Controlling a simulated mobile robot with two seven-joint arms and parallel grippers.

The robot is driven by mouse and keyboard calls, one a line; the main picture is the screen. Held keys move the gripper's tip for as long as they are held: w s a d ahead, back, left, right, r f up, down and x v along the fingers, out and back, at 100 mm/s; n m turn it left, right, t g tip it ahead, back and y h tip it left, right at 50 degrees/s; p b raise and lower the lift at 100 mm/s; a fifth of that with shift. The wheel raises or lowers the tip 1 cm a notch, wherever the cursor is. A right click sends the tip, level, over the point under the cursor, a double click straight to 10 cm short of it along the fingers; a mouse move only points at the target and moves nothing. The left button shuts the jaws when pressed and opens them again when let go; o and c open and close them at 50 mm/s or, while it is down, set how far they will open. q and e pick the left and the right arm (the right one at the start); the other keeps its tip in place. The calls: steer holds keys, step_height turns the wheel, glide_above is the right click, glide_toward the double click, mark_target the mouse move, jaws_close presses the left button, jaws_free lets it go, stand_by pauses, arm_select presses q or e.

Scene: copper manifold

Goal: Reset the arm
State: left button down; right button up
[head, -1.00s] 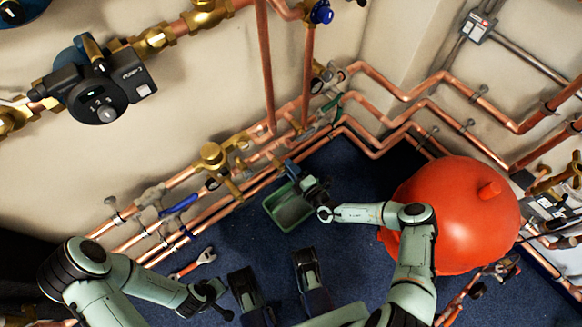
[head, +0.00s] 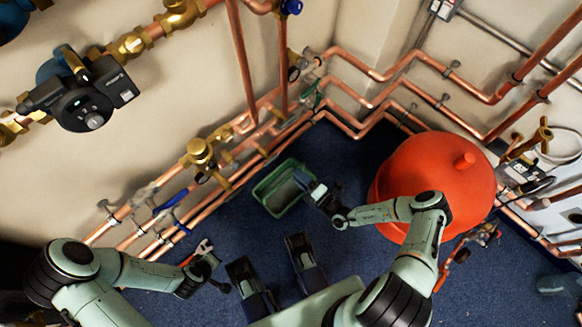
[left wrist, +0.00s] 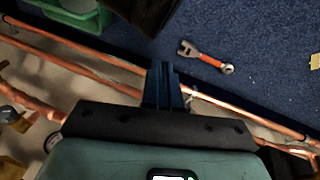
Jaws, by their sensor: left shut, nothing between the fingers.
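My left gripper (left wrist: 163,82) is shut and empty in the left wrist view, above the copper pipes beside the floor. In the head view my left arm reaches in at the lower left, and its fingers are hard to make out. My right gripper (head: 308,184) is at the right edge of a green tray (head: 262,194) on the blue floor; whether its fingers are open is unclear. An adjustable wrench with an orange-red handle (left wrist: 204,57) lies on the floor near my left gripper. In the head view my left arm partly covers it.
Copper pipes (head: 345,123) run along the wall on both sides of the corner. A large red-orange vessel (head: 430,170) stands close to my right arm. A brass valve (head: 200,152) and a blue lever (head: 172,201) stick out near the left pipes.

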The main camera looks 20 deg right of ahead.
steer(key=shift+s+d, duration=0.15)
steer(key=shift+s, duration=0.35)
